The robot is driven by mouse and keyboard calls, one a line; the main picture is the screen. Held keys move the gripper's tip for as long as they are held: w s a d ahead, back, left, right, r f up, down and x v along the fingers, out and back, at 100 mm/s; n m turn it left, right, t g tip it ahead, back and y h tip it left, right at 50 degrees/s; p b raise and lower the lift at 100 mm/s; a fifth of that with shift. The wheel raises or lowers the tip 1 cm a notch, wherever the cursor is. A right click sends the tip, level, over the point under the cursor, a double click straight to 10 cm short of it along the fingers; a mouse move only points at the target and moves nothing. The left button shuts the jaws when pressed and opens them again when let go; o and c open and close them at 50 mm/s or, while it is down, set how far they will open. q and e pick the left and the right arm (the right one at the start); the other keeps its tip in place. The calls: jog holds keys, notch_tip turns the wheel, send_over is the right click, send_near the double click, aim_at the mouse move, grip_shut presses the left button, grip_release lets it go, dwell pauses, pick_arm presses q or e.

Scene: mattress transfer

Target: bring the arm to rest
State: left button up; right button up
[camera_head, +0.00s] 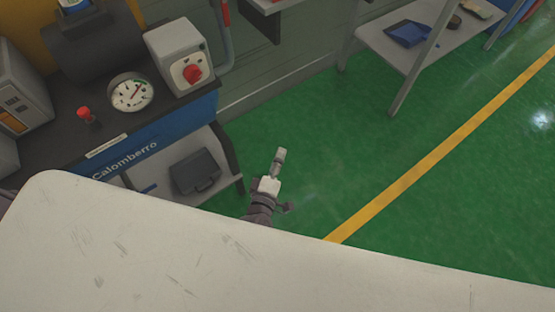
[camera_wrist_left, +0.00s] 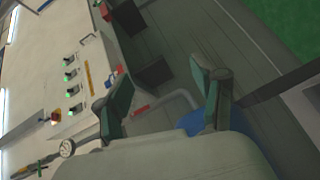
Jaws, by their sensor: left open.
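My left gripper (camera_head: 279,157) shows past the far edge of a large pale slab (camera_head: 150,240), over the green floor. The slab looks like the mattress, with dark scuff marks, and fills the front of the head view. It hides most of my left arm. In the left wrist view my left gripper (camera_wrist_left: 161,72) has its two dark green fingers apart with nothing between them. My right gripper is in neither view.
A dark workbench (camera_head: 60,150) with a dial gauge (camera_head: 130,92) and a red-knob switch box (camera_head: 180,58) stands at the left. A grey shelf table (camera_head: 425,35) stands at the upper right. Green floor (camera_head: 330,140) with a yellow line (camera_head: 440,147) is clear. The left wrist view shows a control panel (camera_wrist_left: 50,70).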

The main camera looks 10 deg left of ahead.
pick_arm(q)
jog(key=shift+f, duration=0.1)
dwell(0.3)
jog(key=s+a+f+m+g+h, duration=0.15)
jog(key=s+f+m+g, duration=0.25)
jog(key=s+f+m, duration=0.55)
jog(key=s+a+f+m+g, duration=0.2)
jog(key=s+f+g, duration=0.35)
jog(key=f, duration=0.85)
jog(key=s+a+f+m+g+y, duration=0.1)
jog(key=s+a+f+m+g, duration=0.2)
jog(key=s, duration=0.8)
jog(key=s+a+f+m+g+y, duration=0.1)
jog(key=s+a+f+m+g, duration=0.2)
jog(key=s+a+f, duration=0.3)
jog(key=s, duration=0.5)
jog(key=shift+s+a, duration=0.2)
jog(key=shift+a, duration=0.2)
